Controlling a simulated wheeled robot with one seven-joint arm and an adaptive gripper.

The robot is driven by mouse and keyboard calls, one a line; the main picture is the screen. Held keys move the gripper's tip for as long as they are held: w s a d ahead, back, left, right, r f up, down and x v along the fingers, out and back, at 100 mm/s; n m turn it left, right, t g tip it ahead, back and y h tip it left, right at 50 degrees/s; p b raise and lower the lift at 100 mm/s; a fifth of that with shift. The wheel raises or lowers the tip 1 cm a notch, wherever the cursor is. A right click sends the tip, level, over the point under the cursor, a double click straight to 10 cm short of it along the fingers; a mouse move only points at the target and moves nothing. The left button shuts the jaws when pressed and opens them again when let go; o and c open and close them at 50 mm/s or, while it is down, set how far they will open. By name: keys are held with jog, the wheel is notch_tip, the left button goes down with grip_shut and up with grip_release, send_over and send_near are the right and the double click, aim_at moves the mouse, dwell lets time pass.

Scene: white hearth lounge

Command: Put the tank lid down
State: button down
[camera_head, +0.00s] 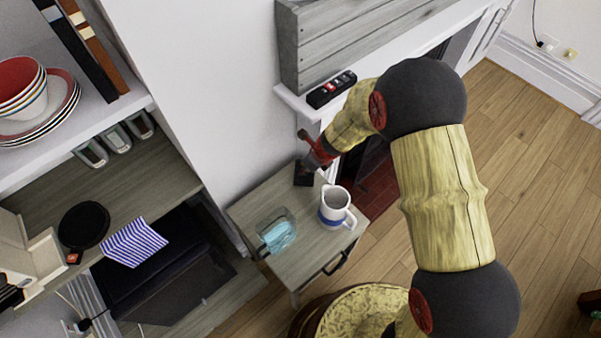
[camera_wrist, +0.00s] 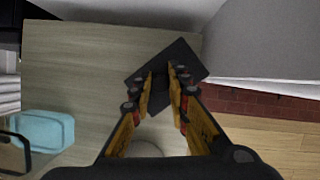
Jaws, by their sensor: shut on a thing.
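The tank lid is a flat dark square plate (camera_wrist: 158,63), seen at the fingertips of my gripper (camera_wrist: 163,84) in the wrist view. My gripper (camera_head: 312,160) is shut on it, pointing down at the back of the small grey wooden table (camera_head: 262,205). In the head view the lid (camera_head: 303,175) shows as a dark patch over the table's far corner. I cannot tell whether it touches the tabletop. A clear container with light blue inside (camera_head: 277,233) stands at the table's left front; it also shows in the wrist view (camera_wrist: 42,130).
A white mantel shelf with a black remote (camera_head: 331,90) is beside my arm. Shelves with bowls (camera_head: 25,90) are at the left. Bare tabletop lies between lid and container.

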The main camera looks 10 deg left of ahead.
jog(key=shift+a, duration=0.5)
jog(key=shift+a+f+b, duration=0.15)
jog(key=shift+f+b, duration=0.35)
jog(key=shift+f, duration=0.4)
jog(key=shift+a+f+b, duration=0.1)
jog(key=shift+f+b, duration=0.35)
jog(key=shift+f, duration=0.4)
jog(key=shift+f, duration=0.2)
jog(key=c, duration=1.7)
grip_release()
jog(key=shift+r, duration=0.15)
